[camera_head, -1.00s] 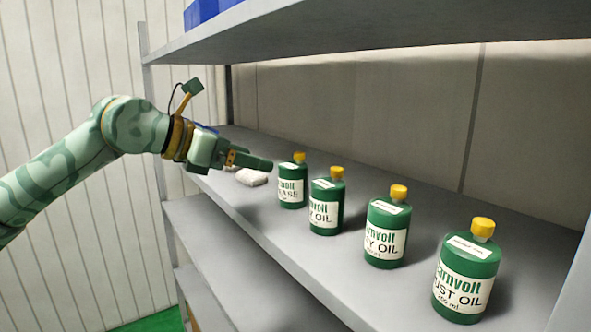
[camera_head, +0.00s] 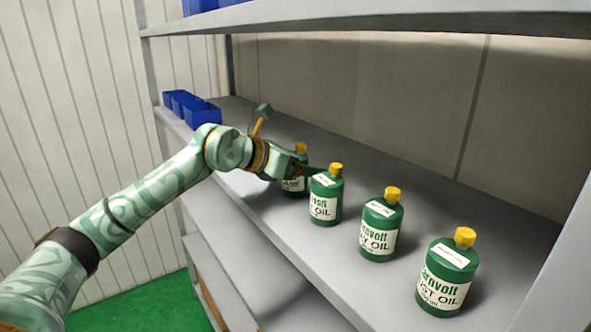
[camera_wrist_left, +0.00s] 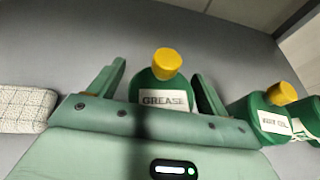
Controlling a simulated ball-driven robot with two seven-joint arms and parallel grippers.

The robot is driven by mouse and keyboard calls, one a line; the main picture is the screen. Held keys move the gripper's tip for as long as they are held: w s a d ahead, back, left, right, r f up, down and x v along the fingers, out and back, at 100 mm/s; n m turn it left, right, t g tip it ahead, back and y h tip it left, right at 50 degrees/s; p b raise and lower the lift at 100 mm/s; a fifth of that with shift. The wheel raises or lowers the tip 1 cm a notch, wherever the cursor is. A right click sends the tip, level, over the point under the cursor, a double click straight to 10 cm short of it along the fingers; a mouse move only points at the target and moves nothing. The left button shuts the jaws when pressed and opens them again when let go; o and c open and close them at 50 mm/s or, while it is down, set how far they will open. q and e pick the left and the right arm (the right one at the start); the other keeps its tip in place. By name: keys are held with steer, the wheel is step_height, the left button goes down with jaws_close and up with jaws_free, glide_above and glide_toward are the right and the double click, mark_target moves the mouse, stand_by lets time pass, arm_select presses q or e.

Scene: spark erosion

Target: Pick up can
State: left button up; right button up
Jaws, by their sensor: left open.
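Several green cans with yellow caps stand upright in a row on the grey shelf. The can at the far end of the row, labelled GREASE (camera_wrist_left: 163,92), is partly hidden behind my left gripper in the head view (camera_head: 300,149). My left gripper (camera_wrist_left: 160,85) is open, with one finger on each side of that can in the wrist view. I cannot tell whether the fingers touch it. The neighbouring oil can (camera_head: 326,197) stands just right of the gripper and also shows in the wrist view (camera_wrist_left: 265,118). My right gripper is not in view.
Two more oil cans (camera_head: 380,225) (camera_head: 447,273) stand further right. Blue bins (camera_head: 201,113) sit at the shelf's far left end. A pale checked block or cloth (camera_wrist_left: 25,110) lies left of the gripper. An upper shelf (camera_head: 380,20) hangs overhead.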

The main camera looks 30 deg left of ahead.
arm_select(q)
steer(key=shift+s, duration=0.15)
steer(key=c, duration=1.2)
steer(key=shift+r, duration=0.15)
